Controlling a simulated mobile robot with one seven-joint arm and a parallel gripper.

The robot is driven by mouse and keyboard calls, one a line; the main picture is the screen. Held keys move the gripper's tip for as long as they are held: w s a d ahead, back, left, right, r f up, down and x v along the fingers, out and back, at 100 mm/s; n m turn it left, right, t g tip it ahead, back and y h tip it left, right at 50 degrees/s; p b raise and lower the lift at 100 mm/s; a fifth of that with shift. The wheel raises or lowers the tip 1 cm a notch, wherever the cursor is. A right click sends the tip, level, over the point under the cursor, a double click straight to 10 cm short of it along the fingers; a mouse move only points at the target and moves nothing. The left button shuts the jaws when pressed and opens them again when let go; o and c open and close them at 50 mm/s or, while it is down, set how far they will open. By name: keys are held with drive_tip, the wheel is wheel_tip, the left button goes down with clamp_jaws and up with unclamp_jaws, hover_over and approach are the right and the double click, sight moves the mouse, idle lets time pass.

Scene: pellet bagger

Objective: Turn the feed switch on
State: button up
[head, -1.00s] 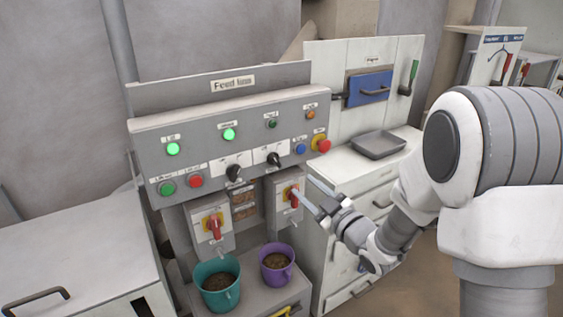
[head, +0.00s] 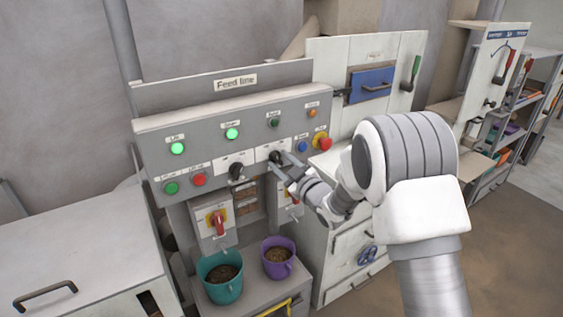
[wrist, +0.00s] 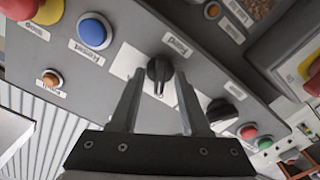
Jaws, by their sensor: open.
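Two black rotary switches sit on white plates on the grey feed line panel (head: 205,153). The left one (head: 237,172) is free of my gripper. The right one (head: 275,156) has my gripper (head: 279,164) at it. In the wrist view this black knob (wrist: 159,72) lies between the two open fingertips of my gripper (wrist: 158,80), its pale mark pointing towards the gripper. I cannot tell whether the fingers touch it.
A red mushroom button (head: 322,142) and a blue button (head: 302,146) are close right of the knob. Two green lamps (head: 232,133) are lit. Below are a red-handled isolator (head: 217,222), a teal bucket (head: 221,288) and a purple bucket (head: 277,270).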

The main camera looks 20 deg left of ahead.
clamp_jaws()
drive_tip(key=shift+b, duration=0.35)
drive_tip(key=shift+f+m+b, duration=0.15)
drive_tip(key=shift+m+b, duration=0.5)
drive_tip(key=shift+m, duration=0.05)
drive_tip(key=m+b, duration=0.4)
drive_tip(key=m, duration=0.2)
drive_tip(key=shift+d+m+b, duration=0.1)
drive_tip(key=shift+m+b, duration=0.2)
drive_tip(key=shift+m, duration=0.1)
drive_tip(key=shift+m+b, duration=0.3)
drive_tip(key=shift+m, duration=1.5)
